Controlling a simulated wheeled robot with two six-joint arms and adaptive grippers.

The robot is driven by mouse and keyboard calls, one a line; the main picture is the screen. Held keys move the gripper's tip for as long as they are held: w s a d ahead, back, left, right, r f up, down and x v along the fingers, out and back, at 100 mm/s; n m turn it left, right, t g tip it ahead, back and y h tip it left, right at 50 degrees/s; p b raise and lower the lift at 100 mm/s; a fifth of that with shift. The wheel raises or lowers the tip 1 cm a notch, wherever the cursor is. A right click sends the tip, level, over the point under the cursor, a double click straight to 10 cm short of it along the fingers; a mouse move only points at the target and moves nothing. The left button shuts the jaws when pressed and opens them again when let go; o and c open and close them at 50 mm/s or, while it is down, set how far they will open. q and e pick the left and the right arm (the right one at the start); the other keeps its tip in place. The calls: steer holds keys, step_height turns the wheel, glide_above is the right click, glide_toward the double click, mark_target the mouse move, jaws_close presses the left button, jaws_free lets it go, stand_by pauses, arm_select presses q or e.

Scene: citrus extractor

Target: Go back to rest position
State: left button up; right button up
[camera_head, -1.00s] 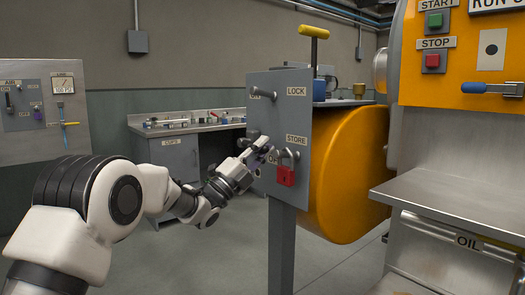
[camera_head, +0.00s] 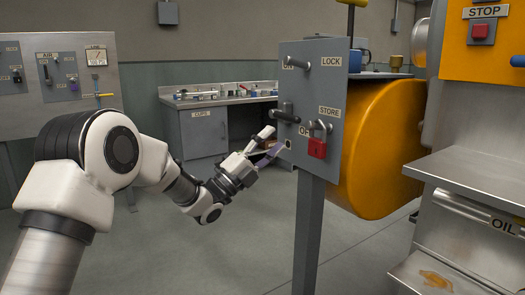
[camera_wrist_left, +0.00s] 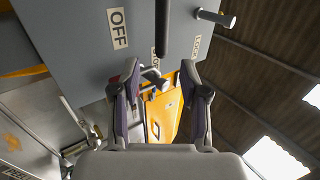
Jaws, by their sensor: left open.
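My left gripper (camera_head: 272,142) is open and empty, just left of and slightly below the dark handle (camera_head: 285,112) on the grey panel (camera_head: 305,85). It appears apart from the handle, though the gap is small. In the left wrist view the two fingers (camera_wrist_left: 160,68) are spread, with the panel (camera_wrist_left: 75,35) and its OFF label beyond them. A second handle (camera_head: 329,62) sticks out near LOCK. My right gripper is not in view.
A yellow drum-shaped housing (camera_head: 385,150) is behind the panel, and a steel shelf (camera_head: 480,175) with an OIL label is at right. A workbench (camera_head: 203,132) and a gauge board (camera_head: 60,105) stand behind. The floor left of the panel post (camera_head: 306,230) is open.

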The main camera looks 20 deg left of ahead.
arm_select(q)
steer(key=v, duration=0.3)
steer(key=shift+s+a+f, duration=0.15)
steer(key=shift+s+f, duration=0.05)
steer(key=shift+f, duration=0.1)
